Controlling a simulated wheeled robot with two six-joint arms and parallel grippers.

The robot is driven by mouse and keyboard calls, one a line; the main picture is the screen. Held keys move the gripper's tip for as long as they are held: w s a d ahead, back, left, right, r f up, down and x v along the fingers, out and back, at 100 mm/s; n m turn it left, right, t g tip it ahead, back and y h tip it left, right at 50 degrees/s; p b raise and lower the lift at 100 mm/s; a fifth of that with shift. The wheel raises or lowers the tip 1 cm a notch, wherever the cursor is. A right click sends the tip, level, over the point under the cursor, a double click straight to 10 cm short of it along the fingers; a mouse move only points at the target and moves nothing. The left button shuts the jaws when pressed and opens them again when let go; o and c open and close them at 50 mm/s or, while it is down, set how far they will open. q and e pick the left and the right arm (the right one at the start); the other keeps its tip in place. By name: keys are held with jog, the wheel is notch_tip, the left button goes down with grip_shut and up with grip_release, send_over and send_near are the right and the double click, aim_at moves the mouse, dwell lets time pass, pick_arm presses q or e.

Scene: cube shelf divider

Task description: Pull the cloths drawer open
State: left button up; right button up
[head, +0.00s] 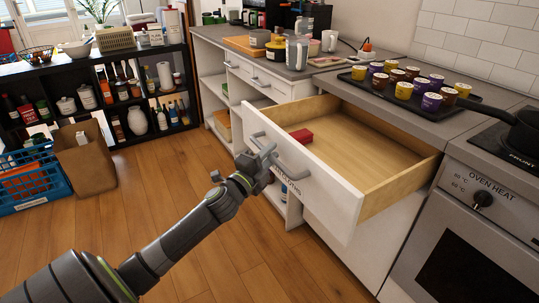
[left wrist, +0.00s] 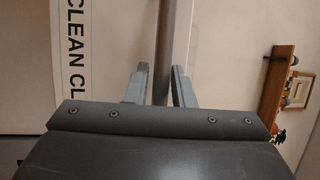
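The cloths drawer (head: 323,190) has a white front, a wooden inside and a grey bar handle (head: 290,157). It stands pulled well out from the counter, with a red block (head: 301,135) inside. Its label is partly hidden in the head view; the left wrist view shows "CLEAN CL" on the label (left wrist: 76,45). My left gripper (head: 262,146) is at the left part of the handle. In the left wrist view, its fingers (left wrist: 161,88) lie on either side of the grey handle bar (left wrist: 166,40), closed in around it. My right gripper is not in view.
A dark tray (head: 385,88) of several coloured pots stands on the counter above the drawer. An oven (head: 470,220) is to the right. A blue crate (head: 35,180) and a brown bin (head: 85,160) stand at left. The wooden floor before the drawer is clear.

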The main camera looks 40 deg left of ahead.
pick_arm(q)
jog(key=shift+o, duration=1.2)
